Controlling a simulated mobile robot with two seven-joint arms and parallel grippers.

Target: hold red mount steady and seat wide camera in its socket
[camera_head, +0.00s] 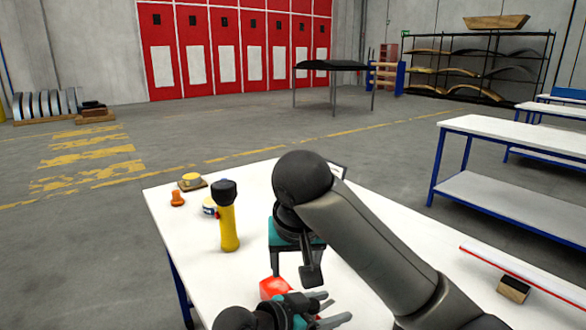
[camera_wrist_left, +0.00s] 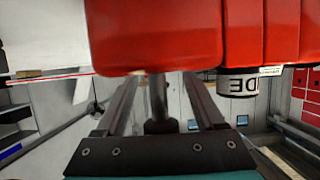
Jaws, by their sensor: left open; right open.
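The red mount (camera_head: 273,288) is on the white table in the head view, partly hidden by my arms. It fills the top of the left wrist view (camera_wrist_left: 150,35). A dark lens barrel (camera_wrist_left: 238,84) with a white band lettered "DE" shows at the mount's lower edge there, likely the wide camera; I cannot tell how deep it sits. My left gripper (camera_head: 333,308) is open close by the mount, its fingers pointing right. My right gripper (camera_head: 294,270) points down, open, just above and behind the mount. I see nothing held in either.
A yellow torch (camera_head: 228,230) stands left of my right arm. Behind it are a small orange piece (camera_head: 177,198), a white round item (camera_head: 209,207) and a yellow disc (camera_head: 191,177). A white and red board (camera_head: 530,277) lies right by a wooden block (camera_head: 513,289).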

